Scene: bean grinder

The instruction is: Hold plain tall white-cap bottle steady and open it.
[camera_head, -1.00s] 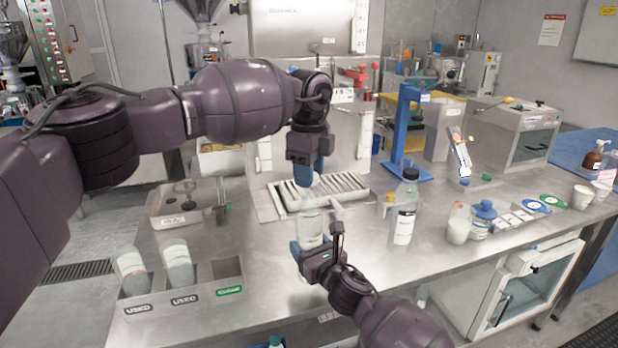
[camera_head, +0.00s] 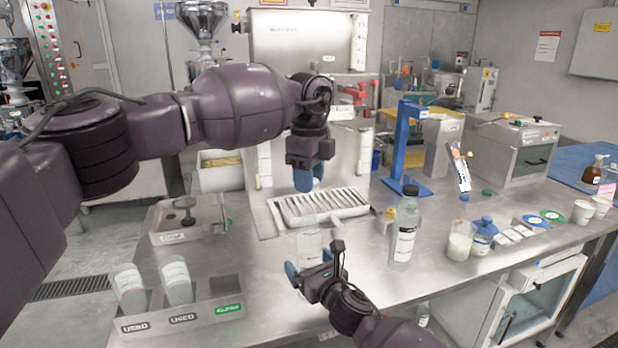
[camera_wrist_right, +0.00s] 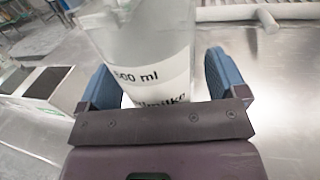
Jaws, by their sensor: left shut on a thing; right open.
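The bottle (camera_head: 309,243) is tall and clear and stands upright on the steel table in the head view. No white cap shows on its top. In the right wrist view the bottle (camera_wrist_right: 150,55) has a label reading "500 ml" and its top is out of frame. My right gripper (camera_head: 311,268) is open, with one blue finger on each side of the bottle's lower part. My left gripper (camera_head: 308,182) is shut above the bottle, apart from it. What it holds is hidden by its fingers; it may be the cap.
A slatted drip tray (camera_head: 345,198) lies behind the bottle. A labelled bottle (camera_head: 404,240) stands to the right, beyond it a milk jar (camera_head: 459,243) and a blue-lidded jar (camera_head: 483,238). A bin rack (camera_head: 195,315) with two containers is at front left.

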